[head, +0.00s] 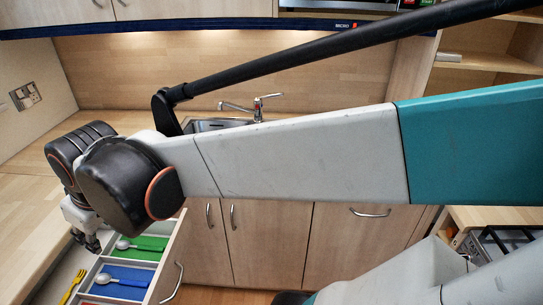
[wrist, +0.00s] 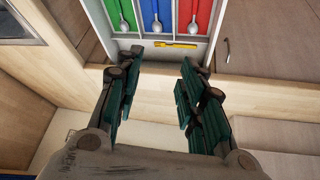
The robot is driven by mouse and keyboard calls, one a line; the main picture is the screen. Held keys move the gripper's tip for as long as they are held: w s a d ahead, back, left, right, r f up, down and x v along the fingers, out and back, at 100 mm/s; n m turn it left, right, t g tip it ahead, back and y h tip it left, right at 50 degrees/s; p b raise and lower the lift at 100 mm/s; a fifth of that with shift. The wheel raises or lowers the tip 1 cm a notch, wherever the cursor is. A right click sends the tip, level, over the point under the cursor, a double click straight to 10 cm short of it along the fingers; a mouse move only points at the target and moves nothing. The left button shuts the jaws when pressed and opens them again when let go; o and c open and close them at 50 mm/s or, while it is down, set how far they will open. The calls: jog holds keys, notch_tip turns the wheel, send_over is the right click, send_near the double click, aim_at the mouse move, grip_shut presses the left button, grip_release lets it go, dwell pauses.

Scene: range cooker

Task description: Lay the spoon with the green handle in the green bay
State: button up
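The green bay (head: 152,243) is one section of a tray in an open drawer, and it shows at the left of the tray in the wrist view (wrist: 135,8). A spoon (head: 124,243) lies lengthwise in it, also seen in the wrist view (wrist: 124,24). Its handle looks pale; I cannot make out a green handle on any spoon. My gripper (head: 91,241) is above the drawer's left part in the head view. In the wrist view my gripper (wrist: 162,62) has its fingers wide apart, with nothing between them.
Beside the green bay are a blue bay (wrist: 147,22) and a red bay (wrist: 207,12), each with a spoon. A yellow fork (wrist: 175,44) lies crosswise in a front compartment. The wooden counter (head: 28,215) runs along the left. A sink tap (head: 256,107) stands behind my arm.

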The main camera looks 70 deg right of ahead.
jog(key=s+a+f+t, duration=0.1)
jog(key=s+a, duration=0.1)
jog(key=s, duration=0.5)
jog(key=shift+s+a+f+m+t, duration=0.2)
jog(key=shift+s+f+m+t, duration=0.1)
jog(key=shift+s+m, duration=0.1)
dwell(0.6)
